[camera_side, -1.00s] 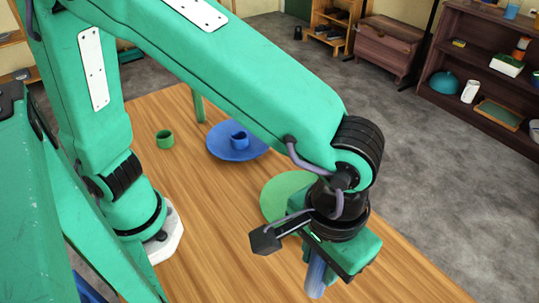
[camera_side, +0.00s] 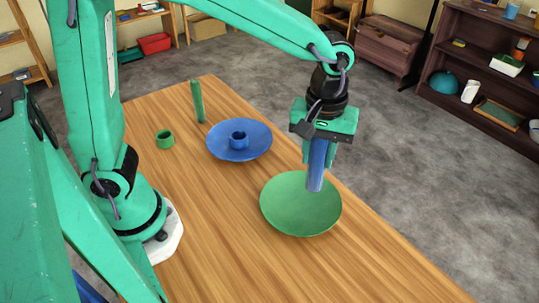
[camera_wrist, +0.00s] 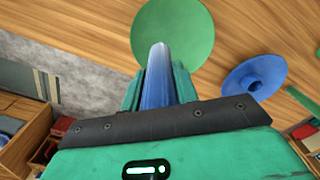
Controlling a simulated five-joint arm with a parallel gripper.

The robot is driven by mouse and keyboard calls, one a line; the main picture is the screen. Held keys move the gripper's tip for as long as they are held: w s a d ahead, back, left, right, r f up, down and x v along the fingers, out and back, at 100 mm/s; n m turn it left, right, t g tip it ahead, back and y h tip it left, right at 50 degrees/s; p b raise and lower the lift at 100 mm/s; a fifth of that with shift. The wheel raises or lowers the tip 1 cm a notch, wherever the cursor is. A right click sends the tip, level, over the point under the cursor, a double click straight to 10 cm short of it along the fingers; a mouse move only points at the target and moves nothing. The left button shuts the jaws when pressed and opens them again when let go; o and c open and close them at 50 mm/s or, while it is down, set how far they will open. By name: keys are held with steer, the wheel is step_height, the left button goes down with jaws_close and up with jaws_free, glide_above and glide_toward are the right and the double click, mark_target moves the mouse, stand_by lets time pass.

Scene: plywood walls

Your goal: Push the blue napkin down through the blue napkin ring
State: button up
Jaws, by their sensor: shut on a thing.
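My gripper (camera_side: 318,150) is shut on the blue napkin (camera_side: 316,178), a rolled blue cylinder that hangs roughly upright below the jaws. In the side view its lower end is in front of the far rim of the green plate. The napkin also shows between the jaws in the wrist view (camera_wrist: 157,85). The blue napkin ring (camera_side: 239,140) stands on the blue plate (camera_side: 225,152), to the left of my gripper and apart from it. In the wrist view the blue plate (camera_wrist: 265,85) is at the right.
The green plate (camera_side: 300,210) lies on the wooden table (camera_side: 220,230). A green ring (camera_side: 165,139) stands left of the blue plate. An upright green rolled napkin (camera_side: 198,101) stands behind it. The front of the table is clear.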

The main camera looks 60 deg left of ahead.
steer(key=a+n, duration=1)
steer(key=a, duration=2.1)
steer(key=shift+f, duration=0.45)
steer(key=shift+a+f, duration=0.1)
steer(key=shift+f, duration=0.1)
steer(key=shift+f, duration=2.05)
steer(key=shift+f, duration=2)
steer(key=o, duration=1)
